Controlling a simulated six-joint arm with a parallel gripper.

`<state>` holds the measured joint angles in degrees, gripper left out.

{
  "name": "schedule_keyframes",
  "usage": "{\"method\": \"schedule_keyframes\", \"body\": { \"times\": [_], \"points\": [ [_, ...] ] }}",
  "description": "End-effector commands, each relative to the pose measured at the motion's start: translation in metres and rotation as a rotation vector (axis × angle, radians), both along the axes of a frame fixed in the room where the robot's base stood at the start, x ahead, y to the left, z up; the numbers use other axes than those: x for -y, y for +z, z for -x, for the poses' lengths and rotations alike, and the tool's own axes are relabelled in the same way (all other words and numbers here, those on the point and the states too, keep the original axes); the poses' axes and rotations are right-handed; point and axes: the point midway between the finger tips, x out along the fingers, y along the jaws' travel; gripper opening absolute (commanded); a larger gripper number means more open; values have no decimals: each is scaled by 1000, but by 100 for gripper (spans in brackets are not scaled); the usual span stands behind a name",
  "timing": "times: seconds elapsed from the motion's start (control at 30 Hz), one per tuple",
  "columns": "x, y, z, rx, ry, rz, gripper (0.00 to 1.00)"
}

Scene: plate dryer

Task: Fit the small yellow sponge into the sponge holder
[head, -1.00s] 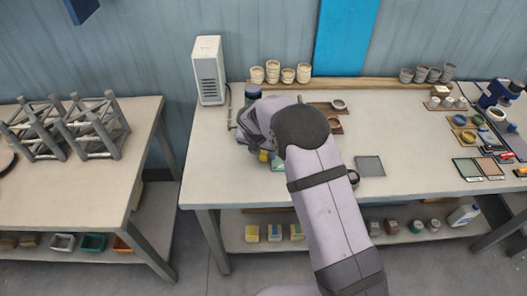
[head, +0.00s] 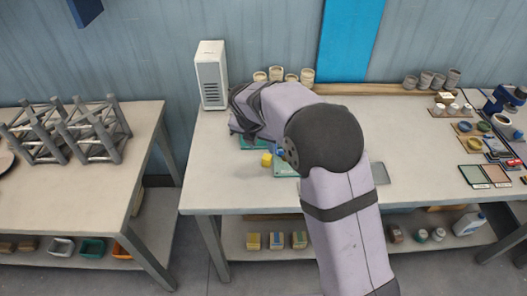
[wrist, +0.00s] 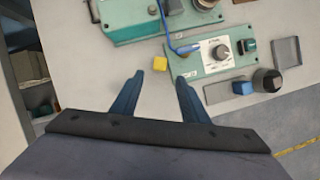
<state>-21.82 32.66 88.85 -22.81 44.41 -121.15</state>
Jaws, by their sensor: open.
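A small yellow block (wrist: 160,62), which looks like the sponge, sits on the bench just beyond my fingertips in the wrist view. It also shows in the head view (head: 266,160), just below my wrist. My gripper (wrist: 160,78) is open and empty, its two blue fingers apart, with the block ahead of the gap between them. I cannot make out which thing is the sponge holder.
A green dial box (wrist: 214,52) with a blue cable stands right of the block. A larger green unit (wrist: 131,25) lies beyond it. A blue cube (wrist: 242,87) and a dark round piece (wrist: 267,80) are at right. Bare bench lies left of the block.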

Motion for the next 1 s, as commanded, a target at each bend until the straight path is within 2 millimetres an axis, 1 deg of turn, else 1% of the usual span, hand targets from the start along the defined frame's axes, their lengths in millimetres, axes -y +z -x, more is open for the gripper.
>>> {"method": "schedule_keyframes", "body": {
  "times": [0.1,0.2,0.47,0.57,0.63,0.77,0.87,0.97,1.0],
  "points": [
    [-2,10,4,0,0,-1,41],
    [-3,14,6,0,0,-1,41],
    [-2,16,7,-1,-4,-2,41],
    [2,16,10,-1,-43,-16,41],
    [9,15,16,-3,-107,-40,41],
    [29,14,37,-6,-327,-118,41],
    [50,12,63,-7,-581,-200,41],
    [72,8,96,-8,-885,-287,41],
    [80,6,110,-6,-1013,-321,41]
  ]
}}
